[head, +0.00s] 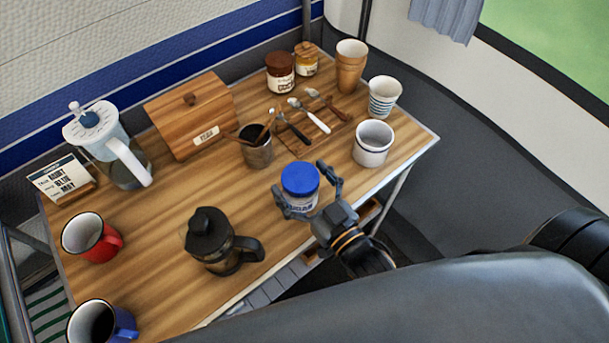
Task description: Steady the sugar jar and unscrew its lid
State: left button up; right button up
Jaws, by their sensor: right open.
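The jar with a blue lid (300,179) and a pale labelled body (301,202) stands upright near the front edge of the wooden table; I take it to be the sugar jar. The lid sits on the jar. My right gripper (309,191) is open, with one finger on each side of the jar body, below the lid. I cannot tell whether the fingers touch the jar. My left gripper is not in view.
A French press (214,240) stands left of the jar, and a white mug (373,143) stands to its right. A utensil cup (257,146) and a tray with spoons (324,125) lie behind it. Bare wood (175,195) lies at the table's middle left.

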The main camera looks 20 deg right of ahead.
jog(key=shift+s+r, duration=0.1)
jog(key=shift+r, duration=0.05)
jog(key=b+v, duration=0.1)
jog(key=v, duration=1)
jog(key=shift+s+d, duration=0.15)
jog(key=shift+s, duration=0.2)
